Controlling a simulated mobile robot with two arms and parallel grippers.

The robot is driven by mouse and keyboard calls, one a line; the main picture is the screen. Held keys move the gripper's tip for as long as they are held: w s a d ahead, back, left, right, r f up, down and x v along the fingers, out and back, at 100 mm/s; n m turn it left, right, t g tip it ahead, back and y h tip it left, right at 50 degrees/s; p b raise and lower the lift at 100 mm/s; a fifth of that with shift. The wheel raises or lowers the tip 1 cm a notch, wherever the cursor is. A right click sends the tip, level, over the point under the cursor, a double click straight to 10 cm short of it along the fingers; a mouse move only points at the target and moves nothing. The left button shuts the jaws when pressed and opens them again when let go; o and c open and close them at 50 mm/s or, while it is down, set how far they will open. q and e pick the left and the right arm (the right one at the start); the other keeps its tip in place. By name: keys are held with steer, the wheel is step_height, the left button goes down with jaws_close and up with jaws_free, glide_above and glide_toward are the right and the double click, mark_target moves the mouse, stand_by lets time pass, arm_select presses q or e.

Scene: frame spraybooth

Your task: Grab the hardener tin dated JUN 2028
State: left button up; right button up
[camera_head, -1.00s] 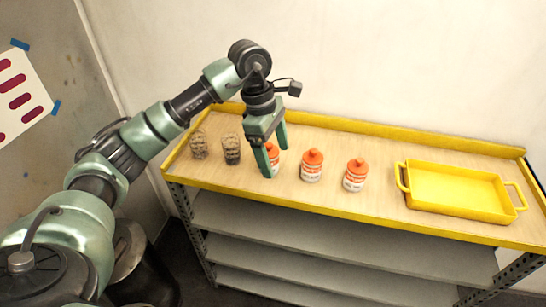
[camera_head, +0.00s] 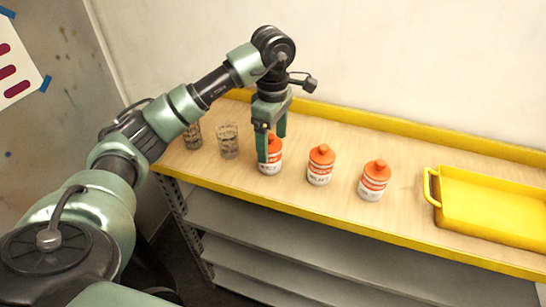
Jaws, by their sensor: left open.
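Three white tins with orange tops stand upright in a row on the bench: a left tin (camera_head: 270,157), a middle tin (camera_head: 320,166) and a right tin (camera_head: 373,181). Their labels are too small to read, so I cannot tell which carries JUN 2028. My left gripper (camera_head: 272,144) is open and points down at the left tin. Its near finger overlaps the tin's upper left part and its other finger shows behind the tin's top. I cannot tell whether they touch it. My right gripper is out of view.
Two clear patterned glasses, one (camera_head: 228,141) beside the gripper and one (camera_head: 193,136) farther left, stand on the wooden bench top (camera_head: 300,207). A yellow tray (camera_head: 490,206) lies at the right. A yellow rim edges the bench, with grey shelves below.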

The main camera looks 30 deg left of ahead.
mark_target(271, 158)
arm_select(q)
steer(key=shift+s+f, duration=0.15)
steer(key=shift+f, duration=0.3)
steer(key=shift+s+f+p, duration=0.15)
steer(key=shift+f+p, duration=0.15)
steer(key=shift+p, duration=0.1)
step_height(271, 158, down, 5)
steer(key=shift+a+r+p, duration=0.15)
steer(key=shift+p, duration=0.8)
jaws_close()
